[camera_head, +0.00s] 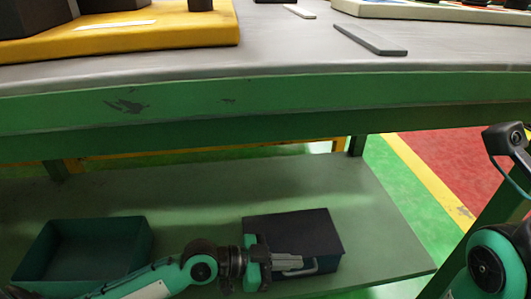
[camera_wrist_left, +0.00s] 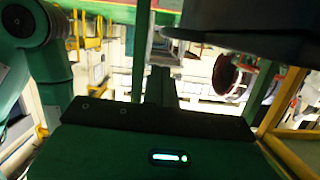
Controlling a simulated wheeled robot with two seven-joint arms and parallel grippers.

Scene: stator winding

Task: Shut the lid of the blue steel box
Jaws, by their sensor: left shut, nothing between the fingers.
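The blue steel box (camera_head: 327,265) stands on the lower green shelf, right of the middle in the head view. Its dark lid (camera_head: 291,228) lies over the top and looks about flat; I cannot tell whether it is fully seated. A light bar handle (camera_head: 305,271) shows on the front. My left gripper (camera_head: 301,258) is shut and empty, in front of the box near the handle, and covers part of the front. Contact is unclear. The left wrist view shows the shut fingers (camera_wrist_left: 160,85) and a dark overhanging shape at top right, possibly the box. My right gripper is out of view.
An open green bin (camera_head: 85,250) stands on the shelf at the left. The grey tabletop (camera_head: 270,60) and its green front beam (camera_head: 250,100) overhang the shelf. A table leg (camera_head: 357,145) stands behind the box. My right arm is at the right edge.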

